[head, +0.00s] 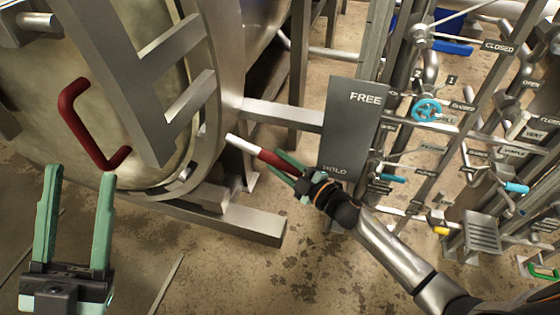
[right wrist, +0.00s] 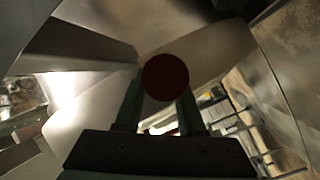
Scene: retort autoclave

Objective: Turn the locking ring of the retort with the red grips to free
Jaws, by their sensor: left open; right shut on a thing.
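The retort's round door (head: 40,90) fills the upper left of the head view, with the grey locking ring (head: 222,70) around its edge. A rod with a red grip (head: 272,157) sticks out at the ring's right side, beside the word HOLD on the grey plate (head: 352,125); FREE is at the plate's top. My right gripper (head: 288,166) is shut on this red grip. In the right wrist view, the grip's round dark red end (right wrist: 165,77) shows between the fingers. My left gripper (head: 80,172) is open and empty, in front of the door's lower part.
A red C-shaped handle (head: 75,120) is on the door, just above my left gripper. A pipe rack with a blue valve wheel (head: 427,110) and several labelled levers stands at the right. A steel foot beam (head: 235,222) lies below the ring. Bare floor is at the bottom middle.

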